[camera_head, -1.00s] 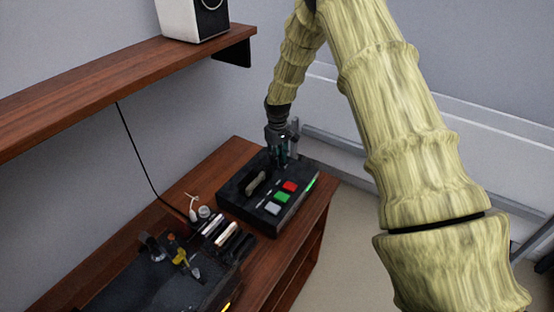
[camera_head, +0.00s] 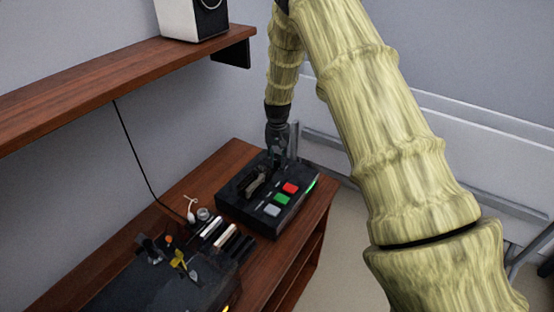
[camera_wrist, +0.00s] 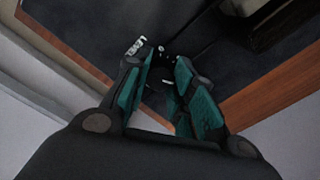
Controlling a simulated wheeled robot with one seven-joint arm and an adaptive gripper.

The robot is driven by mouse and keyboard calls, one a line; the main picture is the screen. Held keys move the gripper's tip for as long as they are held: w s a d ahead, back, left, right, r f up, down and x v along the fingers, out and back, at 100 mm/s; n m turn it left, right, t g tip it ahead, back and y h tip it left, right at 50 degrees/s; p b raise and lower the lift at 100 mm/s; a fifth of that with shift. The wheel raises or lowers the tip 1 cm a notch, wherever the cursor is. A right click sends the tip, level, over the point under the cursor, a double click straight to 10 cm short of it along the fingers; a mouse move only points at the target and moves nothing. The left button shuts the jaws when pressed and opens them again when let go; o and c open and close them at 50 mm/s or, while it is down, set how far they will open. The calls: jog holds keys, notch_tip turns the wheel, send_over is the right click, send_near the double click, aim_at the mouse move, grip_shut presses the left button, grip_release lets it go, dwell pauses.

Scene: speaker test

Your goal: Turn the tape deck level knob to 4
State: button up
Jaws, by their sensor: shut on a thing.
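The black tape deck (camera_head: 241,203) lies on the wooden cabinet, with red, green and grey buttons on top. It also shows in the wrist view (camera_wrist: 212,45), with a white "LEVEL" label (camera_wrist: 137,46) beside my left finger. My gripper (camera_head: 278,156) is down at the deck's far end. In the wrist view, my gripper (camera_wrist: 160,73) has its teal-padded fingers on both sides of the dark level knob (camera_wrist: 161,80), shut on it. A small white mark shows between the fingers. The knob is mostly hidden and dark, so I cannot read its setting.
A second dark device (camera_head: 155,280) with small yellow and orange parts stands at the near left of the cabinet. Several small cylinders lie between it and the deck. A shelf (camera_head: 110,88) with a white speaker (camera_head: 192,18) juts out above left. A rail and wall lie behind.

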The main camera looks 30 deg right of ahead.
aim_at(278, 160)
jog(key=shift+m, duration=0.3)
jog(key=o, duration=1)
jog(key=shift+s+r, duration=0.1)
jog(key=shift+s, duration=0.05)
jog(key=shift+o, duration=0.2)
notch_tip(278, 160, up, 12)
dwell(0.4)
